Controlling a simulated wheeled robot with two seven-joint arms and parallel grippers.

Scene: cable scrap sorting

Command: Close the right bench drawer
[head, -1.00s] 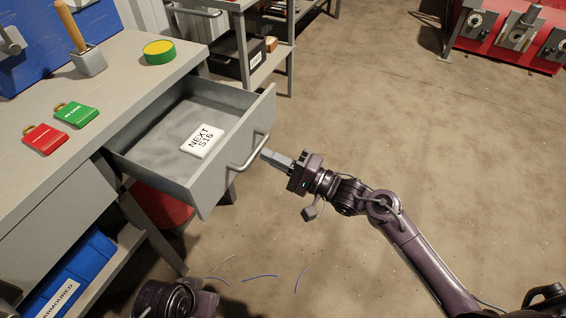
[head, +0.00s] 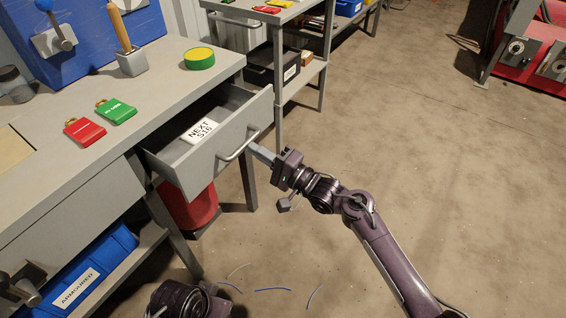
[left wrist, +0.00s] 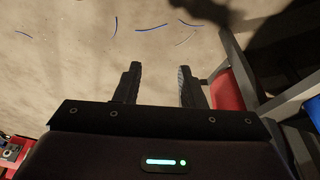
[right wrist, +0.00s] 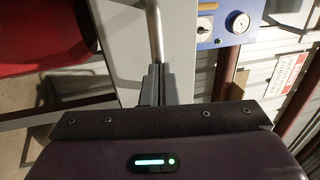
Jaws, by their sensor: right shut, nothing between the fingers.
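The right bench drawer (head: 207,170) is grey and partly open, sticking out from under the bench top. A white block marked NEXT S16 (head: 200,131) lies inside it. The drawer's bar handle (head: 238,146) is on its front and also shows in the right wrist view (right wrist: 154,32). My right gripper (head: 256,150) is shut and empty, its fingertips at the handle and drawer front; I cannot tell whether they touch. In the right wrist view its fingers (right wrist: 158,78) are together by the handle bar. My left gripper (left wrist: 158,72) is open and empty above the floor.
The bench top (head: 150,105) holds red (head: 85,131) and green (head: 116,110) tags and a green-yellow round tin (head: 199,58). A red bin (head: 190,207) stands below the drawer. Cable scraps (head: 272,290) lie on the floor. Open floor is to the right.

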